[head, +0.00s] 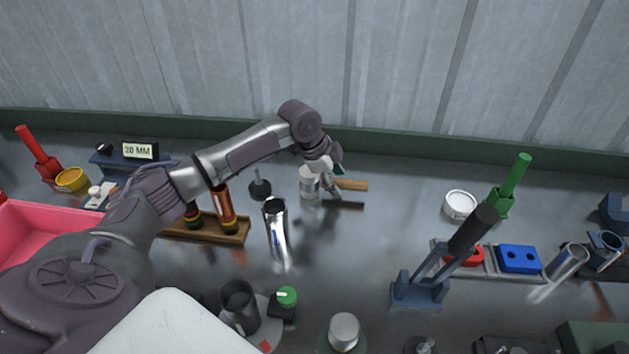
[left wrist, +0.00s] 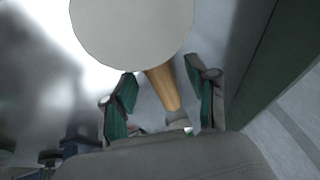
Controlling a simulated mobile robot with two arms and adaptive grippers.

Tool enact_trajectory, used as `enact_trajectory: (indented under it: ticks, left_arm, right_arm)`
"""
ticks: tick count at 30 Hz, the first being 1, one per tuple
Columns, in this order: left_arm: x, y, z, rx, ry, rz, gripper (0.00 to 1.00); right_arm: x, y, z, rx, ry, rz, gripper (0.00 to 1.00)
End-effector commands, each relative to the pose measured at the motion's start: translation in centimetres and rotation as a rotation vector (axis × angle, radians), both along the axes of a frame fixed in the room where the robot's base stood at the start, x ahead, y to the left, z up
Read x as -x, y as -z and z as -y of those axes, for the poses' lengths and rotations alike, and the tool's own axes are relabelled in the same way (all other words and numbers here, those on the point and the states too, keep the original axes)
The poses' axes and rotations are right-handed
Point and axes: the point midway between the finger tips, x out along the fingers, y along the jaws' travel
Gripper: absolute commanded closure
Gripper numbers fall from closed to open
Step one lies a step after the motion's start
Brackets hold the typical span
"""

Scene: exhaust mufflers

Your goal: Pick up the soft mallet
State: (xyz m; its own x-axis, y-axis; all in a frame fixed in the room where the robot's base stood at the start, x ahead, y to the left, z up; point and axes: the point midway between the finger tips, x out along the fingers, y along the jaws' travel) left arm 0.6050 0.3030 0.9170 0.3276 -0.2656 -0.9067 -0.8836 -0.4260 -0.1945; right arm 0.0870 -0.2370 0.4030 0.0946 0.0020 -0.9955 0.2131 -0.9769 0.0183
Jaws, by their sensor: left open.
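The soft mallet lies on the grey bench in the head view, with a pale cylindrical head (head: 309,182) and a wooden handle (head: 352,184) pointing right. My left gripper (head: 331,172) reaches down from above, close beside the mallet's head and over the near end of the handle. In the left wrist view the pale round mallet head (left wrist: 132,25) is large at the top. The wooden handle (left wrist: 164,87) runs between the two open green-padded fingers of my left gripper (left wrist: 162,78). Contact cannot be told. My right gripper is not in view.
A wooden rack (head: 206,232) is farther left. A white round container (head: 460,204) is at right. Bench space right of the handle is clear.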

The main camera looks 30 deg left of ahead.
Motion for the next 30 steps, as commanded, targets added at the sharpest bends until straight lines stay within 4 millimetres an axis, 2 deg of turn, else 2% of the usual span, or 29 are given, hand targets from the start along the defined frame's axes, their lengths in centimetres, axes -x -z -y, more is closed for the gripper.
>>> enact_trajectory:
  ticks: [3,10,20,30]
  left_arm:
    - [-0.27,0.7,0.21,0.001,0.0,0.001,0.42]
    - [-0.28,0.79,0.22,0.001,0.0,0.001,0.44]
    - [-0.27,0.77,0.21,0.0,0.0,0.001,0.99]
    - [-0.35,0.3,0.19,0.0,0.0,0.005,1.0]
  right_arm:
    - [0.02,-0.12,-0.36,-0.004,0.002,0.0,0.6]
    - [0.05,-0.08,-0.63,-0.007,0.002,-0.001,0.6]
    - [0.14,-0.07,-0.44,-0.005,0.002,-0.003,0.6]
    - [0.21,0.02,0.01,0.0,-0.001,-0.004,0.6]
